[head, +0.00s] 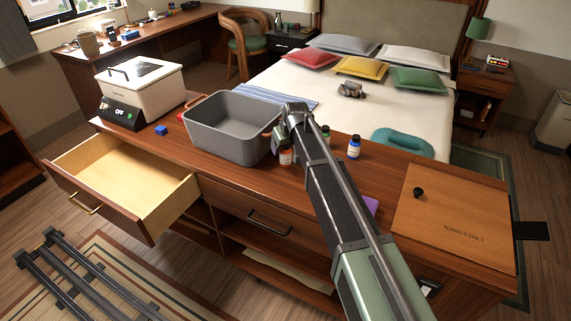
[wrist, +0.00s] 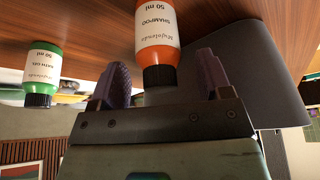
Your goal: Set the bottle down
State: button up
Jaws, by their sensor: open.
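An orange shampoo bottle with a white label and black cap (wrist: 157,42) stands upright on the wooden counter, seen upside down in the wrist view. In the head view only a small part of the bottle (head: 286,158) shows below my gripper (head: 280,143). My gripper is open, with its two purple fingers on either side of the bottle's cap end in the wrist view (wrist: 160,77). Gaps show beside the cap there. The rest of the bottle is hidden behind my gripper and arm in the head view.
A grey bin (head: 226,148) stands close left of the bottle. A green bath gel bottle (wrist: 42,68) and a blue bottle (head: 354,148) stand nearby on the counter (head: 180,140). A drawer (head: 125,180) is pulled out at left; a wooden lid (head: 455,220) lies right.

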jog(key=shift+f, duration=0.1)
jog(key=c, duration=1.1)
jog(key=shift+p, duration=0.35)
jog(key=shift+s+d+r, duration=0.1)
jog(key=shift+d+r, duration=0.05)
jog(key=shift+r, duration=0.2)
notch_tip(320, 180, up, 7)
jog(key=p, duration=0.7)
jog(key=shift+d+f, duration=0.15)
jog(key=shift+f, duration=0.05)
jog(key=shift+s+d+r, duration=0.1)
jog(key=shift+s+d, duration=0.1)
jog(key=shift+d, duration=0.05)
jog(key=s+d, duration=0.2)
jog(key=d, duration=0.3)
jog(key=s+d, duration=0.2)
jog(key=d, duration=0.4)
jog(key=s+d, duration=0.3)
jog(key=d, duration=0.3)
jog(key=shift+f, duration=0.25)
